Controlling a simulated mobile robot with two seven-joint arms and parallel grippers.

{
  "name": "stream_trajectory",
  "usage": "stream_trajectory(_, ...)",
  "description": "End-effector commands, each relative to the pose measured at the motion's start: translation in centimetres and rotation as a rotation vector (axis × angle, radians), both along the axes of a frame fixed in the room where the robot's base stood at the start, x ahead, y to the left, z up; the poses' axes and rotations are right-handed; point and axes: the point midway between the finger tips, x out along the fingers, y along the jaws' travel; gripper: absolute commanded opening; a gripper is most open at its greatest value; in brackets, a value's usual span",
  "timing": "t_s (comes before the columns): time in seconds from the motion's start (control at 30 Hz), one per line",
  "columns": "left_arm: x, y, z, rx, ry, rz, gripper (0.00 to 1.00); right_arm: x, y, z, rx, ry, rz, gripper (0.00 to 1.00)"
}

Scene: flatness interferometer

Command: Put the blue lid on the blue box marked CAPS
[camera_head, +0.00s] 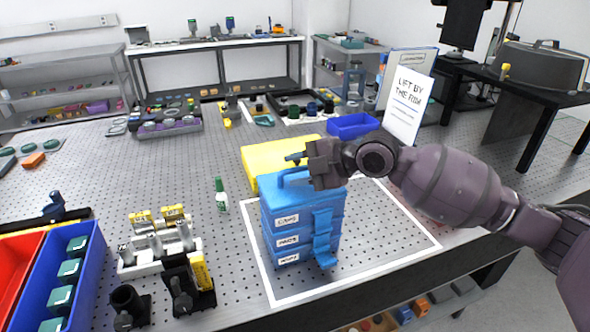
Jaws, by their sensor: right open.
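A blue box (286,219) with a white label that seems to read CAPS is the top tier of a blue stack, above two more labelled tiers. The stack stands upright inside a white outline on the perforated table. A blue lid (330,193) with a raised handle lies on top of the stack; I cannot tell whether it sits fully down. A blue strap or latch hangs on the stack's right front. My right gripper (299,166) is open at the lid's handle, partly hiding the lid; contact is unclear. My left gripper is out of view.
A yellow box (262,158) stands right behind the stack, and a blue bin (352,126) further back. A green bottle (221,196) stands left of it. A white fixture (158,250) and a blue bin with green-topped items (92,262) are further left. The outlined area's right side is clear.

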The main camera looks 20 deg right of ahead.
Motion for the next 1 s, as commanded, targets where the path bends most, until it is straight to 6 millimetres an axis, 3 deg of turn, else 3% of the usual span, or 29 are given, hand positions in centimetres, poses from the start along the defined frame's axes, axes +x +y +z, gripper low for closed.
stream_trajectory(0.63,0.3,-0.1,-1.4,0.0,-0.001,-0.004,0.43,-5.3,-6.9,3.8,-0.002,0.002,-0.002,0.41)
stream_trajectory(1.0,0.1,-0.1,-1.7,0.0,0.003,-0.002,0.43,-6.4,-8.0,4.7,0.001,0.001,0.001,0.41)
